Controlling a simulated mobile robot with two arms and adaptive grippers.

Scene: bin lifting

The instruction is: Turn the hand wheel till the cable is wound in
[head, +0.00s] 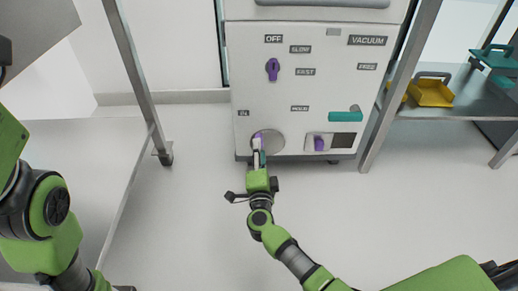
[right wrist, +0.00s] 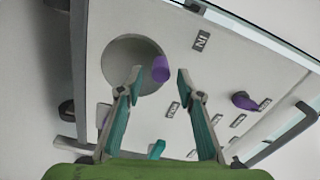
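The hand wheel (head: 271,142) is a round grey disc low on the front of the white vacuum machine (head: 335,90). It also shows in the right wrist view (right wrist: 118,70), with a purple knob (right wrist: 160,68) near its edge. My right gripper (head: 257,146) is at the wheel, and its fingers partly cover the knob in the head view. In the right wrist view the right gripper (right wrist: 160,73) is open, one fingertip on each side of the knob with gaps visible. I cannot make out a cable. My left arm shows at the left edge; its gripper is out of view.
The machine also has a purple switch (head: 272,69), a teal handle (head: 345,116) and a purple slider (head: 319,143). A metal shelf (head: 455,95) with a yellow dustpan (head: 432,93) stands at right, a table (head: 70,160) at left. The floor in front is clear.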

